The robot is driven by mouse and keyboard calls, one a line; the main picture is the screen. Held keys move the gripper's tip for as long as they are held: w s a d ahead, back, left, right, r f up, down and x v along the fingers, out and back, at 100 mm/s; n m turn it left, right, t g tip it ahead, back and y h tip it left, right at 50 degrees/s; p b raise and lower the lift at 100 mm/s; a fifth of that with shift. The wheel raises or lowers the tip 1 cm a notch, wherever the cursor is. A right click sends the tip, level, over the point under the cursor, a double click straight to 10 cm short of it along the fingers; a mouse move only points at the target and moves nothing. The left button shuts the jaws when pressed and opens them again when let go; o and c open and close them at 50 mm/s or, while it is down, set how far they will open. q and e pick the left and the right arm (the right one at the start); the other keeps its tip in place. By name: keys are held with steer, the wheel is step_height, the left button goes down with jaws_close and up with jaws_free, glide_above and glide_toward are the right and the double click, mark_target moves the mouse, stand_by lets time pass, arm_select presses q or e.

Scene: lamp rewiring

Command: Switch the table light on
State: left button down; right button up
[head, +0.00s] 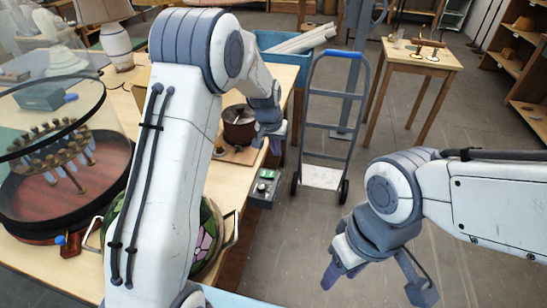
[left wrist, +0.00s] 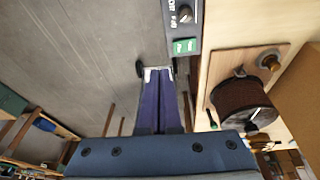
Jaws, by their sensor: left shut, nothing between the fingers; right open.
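A dark grey control box (head: 262,188) is on the table's right edge. It carries a green switch (head: 267,174) and a round knob; in the left wrist view the green switch (left wrist: 185,47) and the knob (left wrist: 184,14) show close up. My left gripper (head: 272,132) is shut and empty beyond the box. A lamp with a pale base (head: 117,47) stands at the back left. My right gripper (head: 376,286) is open and empty over the floor.
A dark reddish pot (head: 239,124) sits on a wooden board near my left gripper. A stained-glass shade (head: 206,240) lies partly behind my left arm. A glass-topped round case (head: 50,205) is at left. A hand truck (head: 322,125) stands on the floor beyond the table.

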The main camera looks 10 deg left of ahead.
arm_select(q)
steer(key=shift+n, duration=0.4)
steer(key=w+a, duration=0.1)
steer(key=w+a+f, duration=0.1)
steer(key=w+a, duration=0.1)
steer(key=shift+a+f, duration=0.25)
steer(key=shift+a, duration=0.15)
arm_select(e)
steer(key=shift+r, duration=0.55)
arm_select(q)
steer(key=p, duration=0.5)
glide_above(273, 173)
steer(key=s, duration=0.1)
step_height(273, 173, down, 12)
steer(key=shift+s+a+r, duration=0.1)
steer(key=shift+a+r, duration=0.05)
steer(key=shift+f+p, duration=0.3)
steer(key=shift+f, duration=0.6)
arm_select(e)
step_height(273, 173, up, 5)
steer(key=shift+r, duration=0.1)
